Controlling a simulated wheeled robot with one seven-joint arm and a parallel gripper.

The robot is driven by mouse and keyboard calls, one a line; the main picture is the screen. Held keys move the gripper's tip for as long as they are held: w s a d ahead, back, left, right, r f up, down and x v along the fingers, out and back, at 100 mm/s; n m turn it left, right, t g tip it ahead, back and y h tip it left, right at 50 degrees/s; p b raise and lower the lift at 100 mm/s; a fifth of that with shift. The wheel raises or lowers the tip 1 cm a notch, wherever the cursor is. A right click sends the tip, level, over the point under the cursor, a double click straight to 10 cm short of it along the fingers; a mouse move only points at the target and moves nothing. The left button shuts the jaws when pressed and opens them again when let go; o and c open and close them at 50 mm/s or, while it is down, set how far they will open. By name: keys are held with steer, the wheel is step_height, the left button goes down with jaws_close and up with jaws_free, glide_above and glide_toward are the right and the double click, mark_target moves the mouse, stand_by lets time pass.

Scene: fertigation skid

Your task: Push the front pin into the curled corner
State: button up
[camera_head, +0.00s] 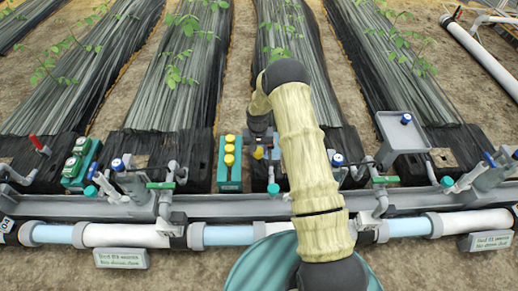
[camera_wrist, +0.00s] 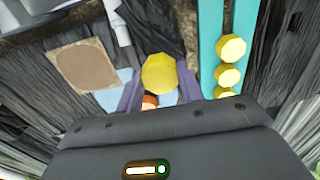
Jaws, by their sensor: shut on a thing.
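My gripper (camera_wrist: 158,92) is shut on a yellow-headed pin (camera_wrist: 158,73), with one finger on each side of it. In the head view my gripper (camera_head: 260,152) hangs low in front of the black film strip, and the yellow head (camera_head: 258,153) shows just below it. A teal rack (camera_head: 230,184) stands to the left with three yellow pins (camera_head: 229,149) in it. These pins also show at the right in the wrist view (camera_wrist: 228,75). Black film (camera_wrist: 60,30) lies under my gripper. The pin's tip is hidden, and I cannot make out the curled corner.
A tan patch (camera_wrist: 85,67) shows in the film. A grey rail (camera_head: 235,207) and a white-and-blue pipe (camera_head: 125,235) run across the front. Valves with blue knobs (camera_head: 118,164) and a grey tray (camera_head: 402,134) stand along the rail. A small orange thing (camera_wrist: 150,101) shows between my fingers.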

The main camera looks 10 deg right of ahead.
steer(key=shift+d+f+b, duration=0.15)
steer(key=shift+f+b, duration=1.25)
steer(key=shift+f, duration=0.45)
steer(key=shift+f+b, duration=0.3)
steer(key=shift+f, duration=0.7)
steer(key=shift+p, duration=0.35)
steer(key=shift+f, duration=0.1)
steer(key=shift+f, duration=0.4)
steer(key=o, duration=1)
steer(key=shift+r+p, duration=3.25)
steer(key=shift+r, duration=0.75)
